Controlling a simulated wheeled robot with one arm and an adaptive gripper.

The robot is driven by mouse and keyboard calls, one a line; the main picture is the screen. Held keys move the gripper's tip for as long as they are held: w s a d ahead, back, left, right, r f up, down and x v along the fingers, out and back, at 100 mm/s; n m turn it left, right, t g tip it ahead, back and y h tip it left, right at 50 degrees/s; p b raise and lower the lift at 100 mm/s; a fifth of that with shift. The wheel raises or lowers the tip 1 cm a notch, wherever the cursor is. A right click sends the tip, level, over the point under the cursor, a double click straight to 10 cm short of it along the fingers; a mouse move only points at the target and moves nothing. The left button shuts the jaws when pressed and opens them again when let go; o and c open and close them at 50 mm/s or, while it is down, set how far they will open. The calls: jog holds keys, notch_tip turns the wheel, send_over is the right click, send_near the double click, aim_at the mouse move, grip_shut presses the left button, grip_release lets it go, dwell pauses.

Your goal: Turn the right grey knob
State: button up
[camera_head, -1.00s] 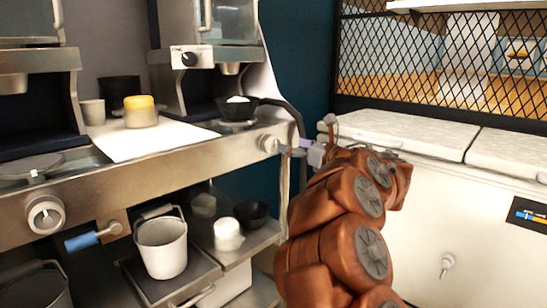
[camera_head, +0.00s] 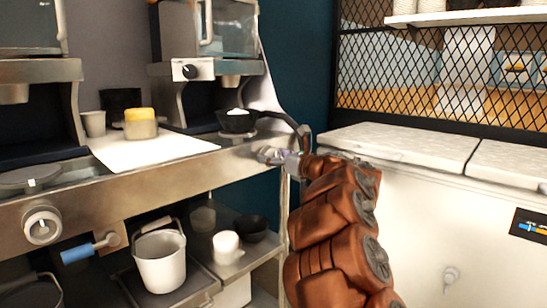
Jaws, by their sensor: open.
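The right grey knob (camera_head: 265,153) is on the front edge of the metal counter at its right end, partly hidden by my gripper. My gripper (camera_head: 276,157) is at the knob with its fingers open, reaching in from the right; I cannot tell whether it touches the knob. My orange-brown arm fills the lower right middle. The left grey knob (camera_head: 42,225) is on the same front panel at the far left, clear of the gripper.
A white bucket (camera_head: 161,258) is on the shelf below. A white chest freezer (camera_head: 420,215) stands right of my arm.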

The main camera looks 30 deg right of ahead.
jog(key=shift+c, duration=0.4)
jog(key=c, duration=1.1)
